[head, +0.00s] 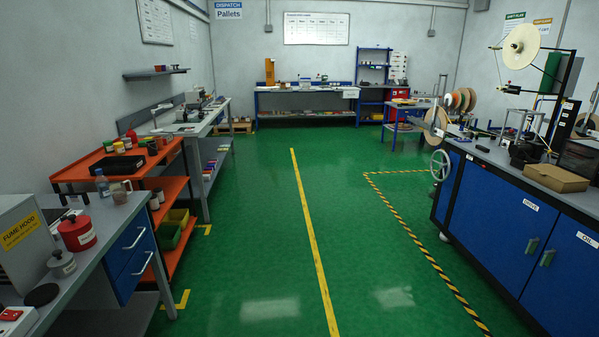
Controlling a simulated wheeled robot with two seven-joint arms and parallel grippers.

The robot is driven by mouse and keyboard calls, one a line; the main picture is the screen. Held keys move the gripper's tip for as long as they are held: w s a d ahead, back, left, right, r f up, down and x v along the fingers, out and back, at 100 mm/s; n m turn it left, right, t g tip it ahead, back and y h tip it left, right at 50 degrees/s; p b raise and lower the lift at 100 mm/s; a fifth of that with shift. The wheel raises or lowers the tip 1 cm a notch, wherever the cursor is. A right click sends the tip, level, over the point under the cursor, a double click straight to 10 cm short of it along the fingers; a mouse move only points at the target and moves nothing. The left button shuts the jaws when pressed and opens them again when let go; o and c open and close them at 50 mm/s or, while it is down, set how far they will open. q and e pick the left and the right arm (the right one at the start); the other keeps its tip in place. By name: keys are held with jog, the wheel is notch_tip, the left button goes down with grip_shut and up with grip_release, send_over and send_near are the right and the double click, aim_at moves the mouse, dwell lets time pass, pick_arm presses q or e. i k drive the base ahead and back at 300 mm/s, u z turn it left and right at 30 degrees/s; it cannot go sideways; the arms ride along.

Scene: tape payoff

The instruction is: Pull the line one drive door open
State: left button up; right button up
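A long blue cabinet under a grey worktop stands along the right side in the head view. Its drive door (500,222) is a blue panel with a white DRIVE label near its top edge. A green handle (532,246) sits near that door's right edge. The door looks shut, flush with the cabinet front. Beside it on the right is a blue door labelled OIL (570,276) with its own green handle. Neither of my grippers is in view.
A handwheel (440,165) sticks out at the cabinet's far end. A cardboard box (556,178) and a reel machine (522,46) stand on the worktop. The green floor (250,220) between the benches is clear. An orange cart (125,160) and a drawer bench (135,254) line the left.

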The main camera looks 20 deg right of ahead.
aim_at(495, 219)
jog(key=z, duration=0.3)
jog(key=i, duration=2.25)
jog(key=z, duration=1.3)
jog(key=i, duration=2.25)
jog(key=z, duration=0.85)
jog(key=i, duration=0.8)
jog(key=z, duration=0.2)
